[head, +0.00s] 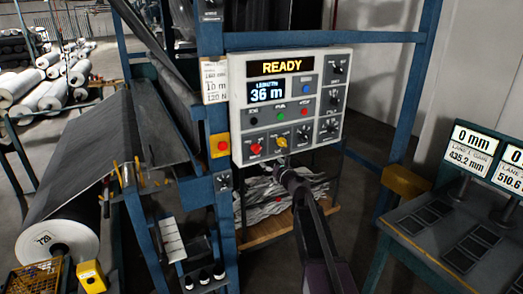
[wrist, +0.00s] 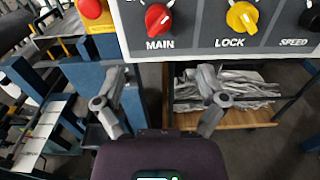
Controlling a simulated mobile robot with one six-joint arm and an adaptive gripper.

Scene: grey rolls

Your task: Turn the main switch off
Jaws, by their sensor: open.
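The main switch is a red rotary knob (wrist: 158,19) above the word MAIN, at the top of the wrist view. Its grip looks slanted; I cannot read its position marks. It also shows at the lower left of the control panel in the head view (head: 256,149). My gripper (wrist: 162,84) is open and empty, with its two fingers spread below the panel's lower edge, apart from the knob. In the head view my gripper (head: 281,167) is just below the panel, to the right of the main switch and near the yellow knob.
The grey control panel (head: 240,115) reads READY and 36 m. The yellow LOCK knob (wrist: 242,17) sits right of the main switch. A red button on a yellow box (head: 220,146) is at the left, on a blue post. A wooden shelf with grey scraps (wrist: 235,118) lies below.

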